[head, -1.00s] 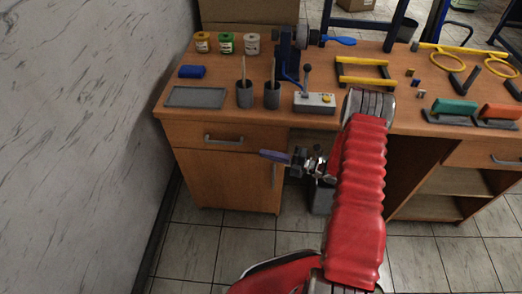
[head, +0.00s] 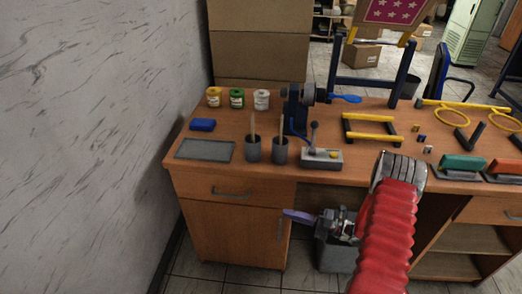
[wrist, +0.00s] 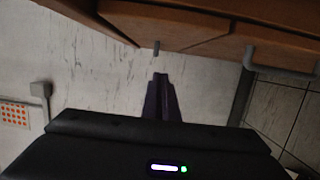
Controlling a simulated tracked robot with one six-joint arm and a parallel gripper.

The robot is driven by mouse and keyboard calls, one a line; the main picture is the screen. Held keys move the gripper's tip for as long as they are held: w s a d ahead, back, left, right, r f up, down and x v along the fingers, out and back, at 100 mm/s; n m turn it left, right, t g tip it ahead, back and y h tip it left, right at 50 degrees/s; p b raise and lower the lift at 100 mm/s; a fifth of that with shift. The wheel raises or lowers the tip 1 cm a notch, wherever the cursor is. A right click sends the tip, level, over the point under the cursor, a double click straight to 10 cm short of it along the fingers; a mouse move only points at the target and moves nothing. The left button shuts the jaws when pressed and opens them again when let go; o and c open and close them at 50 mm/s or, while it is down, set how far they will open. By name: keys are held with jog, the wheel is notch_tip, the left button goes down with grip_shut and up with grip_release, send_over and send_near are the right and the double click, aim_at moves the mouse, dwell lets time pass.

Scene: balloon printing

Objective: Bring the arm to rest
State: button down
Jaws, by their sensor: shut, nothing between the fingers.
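My red-sleeved arm (head: 388,235) reaches up from the bottom of the head view and bends down at the desk's front edge. My gripper (head: 290,214) shows purple in front of the desk, below the tabletop, pointing left near the cabinet door. In the wrist view, its purple fingers (wrist: 160,80) lie together, shut with nothing between them. Part of the wrist is hidden behind the red sleeve.
The wooden desk (head: 185,170) holds jars, cups, a grey tray (head: 205,149), a lever box (head: 321,159) and a yellow frame (head: 369,117). A grey bin (head: 335,252) stands below. A marbled wall (head: 85,140) is at left. A cabinet handle (wrist: 250,62) is close.

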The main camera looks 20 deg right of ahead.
jog(key=s+a+f+n+g, duration=0.3)
jog(key=s+a+n+g, duration=0.15)
jog(key=s+n, duration=0.35)
jog(key=s+a+r+n+g+h, duration=0.2)
jog(key=s+r+n+g+h, duration=0.35)
jog(key=n, duration=0.85)
jog(key=s+a+r+n+t+h, duration=0.1)
jog(key=s+r+n+h, duration=0.2)
jog(key=r+n, duration=0.4)
jog(key=s+a+r+n+t+h, duration=0.2)
jog(key=r+n, duration=0.5)
jog(key=r, duration=0.8)
jog(key=s+a+r+n+t+h, duration=0.2)
jog(key=s+r+n+h, duration=0.2)
jog(key=r, duration=0.7)
jog(key=s+n, duration=0.2)
jog(key=n, duration=0.1)
jog(key=shift+s+a, duration=0.15)
